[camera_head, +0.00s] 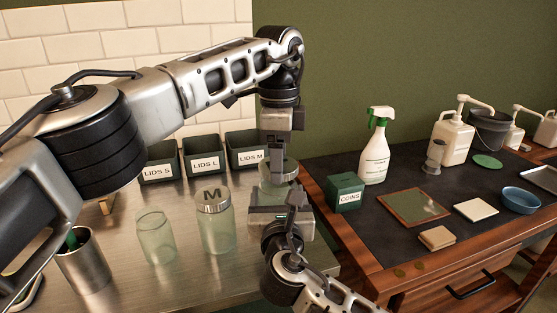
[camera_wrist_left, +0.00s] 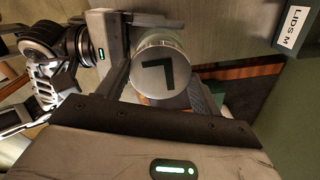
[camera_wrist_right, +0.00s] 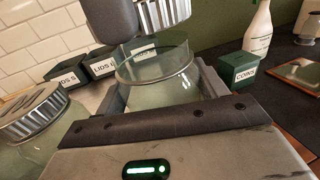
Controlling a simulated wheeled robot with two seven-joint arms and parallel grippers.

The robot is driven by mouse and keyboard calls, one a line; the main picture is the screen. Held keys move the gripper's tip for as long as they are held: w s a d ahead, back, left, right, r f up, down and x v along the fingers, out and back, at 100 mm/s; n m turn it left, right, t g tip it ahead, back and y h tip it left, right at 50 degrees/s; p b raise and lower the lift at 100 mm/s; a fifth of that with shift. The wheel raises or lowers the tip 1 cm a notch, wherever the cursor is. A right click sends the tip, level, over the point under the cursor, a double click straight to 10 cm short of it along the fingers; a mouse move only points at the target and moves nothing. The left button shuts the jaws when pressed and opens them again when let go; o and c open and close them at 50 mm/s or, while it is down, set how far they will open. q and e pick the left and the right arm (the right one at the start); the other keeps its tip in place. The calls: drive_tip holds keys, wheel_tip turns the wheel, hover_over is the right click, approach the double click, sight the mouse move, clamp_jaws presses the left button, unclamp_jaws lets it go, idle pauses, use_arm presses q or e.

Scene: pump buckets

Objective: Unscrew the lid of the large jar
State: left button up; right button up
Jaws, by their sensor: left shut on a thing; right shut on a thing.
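The large jar (camera_wrist_right: 160,85) is clear greenish glass and stands upright between the fingers of my right gripper (camera_wrist_right: 160,95), which is shut on its body. Its rim shows bare in the right wrist view. The ribbed metal lid (camera_wrist_right: 165,14) is above the rim, apart from it. My left gripper (camera_wrist_left: 160,80) is shut on this lid, whose top, marked L (camera_wrist_left: 160,65), faces the left wrist camera. In the head view my left gripper (camera_head: 282,152) is above the jar (camera_head: 277,180), and my right gripper (camera_head: 280,203) partly hides the jar.
A jar with an M lid (camera_head: 215,225) and an open glass jar (camera_head: 155,237) stand left of the grippers. Behind are bins LIDS S (camera_head: 158,173), LIDS L (camera_head: 205,163) and LIDS M (camera_head: 248,157). A COINS box (camera_head: 345,193) and spray bottle (camera_head: 375,150) stand right.

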drive_tip(key=shift+f, duration=0.1)
use_arm(q)
drive_tip(key=shift+r, duration=2)
use_arm(e)
drive_tip(key=o, duration=2)
drive_tip(key=shift+c, duration=0.2)
